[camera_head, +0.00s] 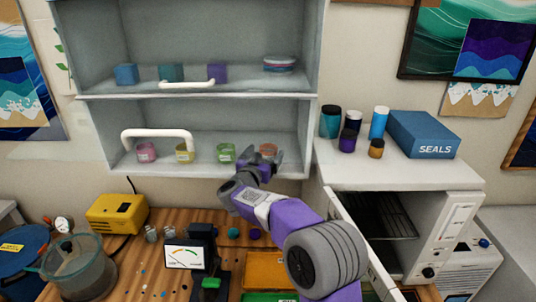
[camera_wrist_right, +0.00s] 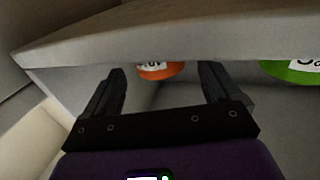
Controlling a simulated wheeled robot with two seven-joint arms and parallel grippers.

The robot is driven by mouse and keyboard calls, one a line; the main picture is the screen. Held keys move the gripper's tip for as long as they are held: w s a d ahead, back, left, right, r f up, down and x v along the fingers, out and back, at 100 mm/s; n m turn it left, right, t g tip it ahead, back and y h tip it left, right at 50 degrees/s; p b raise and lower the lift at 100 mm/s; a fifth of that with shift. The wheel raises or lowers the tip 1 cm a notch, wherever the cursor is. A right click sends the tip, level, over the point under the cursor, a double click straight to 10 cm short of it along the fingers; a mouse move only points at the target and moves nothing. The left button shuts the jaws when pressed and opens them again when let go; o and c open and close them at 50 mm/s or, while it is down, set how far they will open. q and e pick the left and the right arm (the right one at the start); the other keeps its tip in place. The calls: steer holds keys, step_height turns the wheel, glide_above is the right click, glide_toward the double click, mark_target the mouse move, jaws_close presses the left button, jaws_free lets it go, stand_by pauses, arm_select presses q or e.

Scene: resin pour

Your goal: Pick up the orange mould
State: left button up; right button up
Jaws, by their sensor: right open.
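The orange mould (camera_head: 268,149) is a small round cup at the right end of the lower shelf. It also shows in the right wrist view (camera_wrist_right: 161,71) with a white label, partly hidden by the shelf edge. My right gripper (camera_head: 264,166) is just in front of it at the shelf edge, open and empty. In the right wrist view, the mould lies beyond and between the two spread fingers (camera_wrist_right: 161,84), apart from them. My left gripper is not in view.
A green mould (camera_head: 226,153) stands beside the orange one and also shows in the right wrist view (camera_wrist_right: 290,70). Yellow (camera_head: 185,152) and pink (camera_head: 146,152) moulds stand further left. The shelf front edge (camera_wrist_right: 120,40) is close to my fingers. An open oven (camera_head: 440,238) stands at right.

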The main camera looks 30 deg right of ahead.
steer(key=shift+w+d+f, duration=0.1)
steer(key=shift+w+d, duration=0.35)
steer(key=shift+d, duration=0.05)
steer(key=c, duration=1.2)
